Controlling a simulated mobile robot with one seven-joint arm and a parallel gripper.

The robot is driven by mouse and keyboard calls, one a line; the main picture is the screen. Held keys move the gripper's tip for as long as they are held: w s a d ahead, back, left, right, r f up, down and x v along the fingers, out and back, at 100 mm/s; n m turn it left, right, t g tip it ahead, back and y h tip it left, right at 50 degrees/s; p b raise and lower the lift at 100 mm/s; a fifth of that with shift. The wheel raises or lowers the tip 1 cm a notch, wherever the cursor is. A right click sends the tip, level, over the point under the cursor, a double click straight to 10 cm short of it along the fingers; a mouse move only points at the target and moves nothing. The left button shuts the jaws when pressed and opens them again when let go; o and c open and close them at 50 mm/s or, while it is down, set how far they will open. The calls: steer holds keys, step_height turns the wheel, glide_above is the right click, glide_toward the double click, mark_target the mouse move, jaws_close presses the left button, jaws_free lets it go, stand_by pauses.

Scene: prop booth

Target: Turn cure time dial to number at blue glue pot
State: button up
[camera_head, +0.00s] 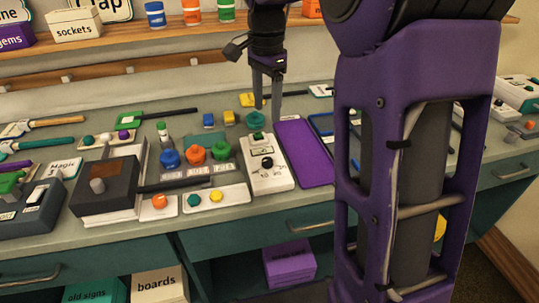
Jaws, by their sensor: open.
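A white box (283,181) with a black dial (267,163) and small printed marks stands mid-bench; it looks like the cure time unit, but its label is too small to read. My gripper (268,109) is open and empty, pointing down above the bench behind the white box, apart from the dial.
A purple pad (303,153) lies right of the white box. A dark box with a grey knob (97,186) stands left. Blue (155,14), orange (192,12) and green (226,11) jars stand on the shelf. My purple arm hides the bench's right part.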

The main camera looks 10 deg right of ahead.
mark_target(267, 160)
step_height(267, 160, down, 15)
steer(key=shift+f+b, duration=0.15)
steer(key=shift+b, duration=1.1)
steer(key=shift+c, duration=0.2)
jaws_close()
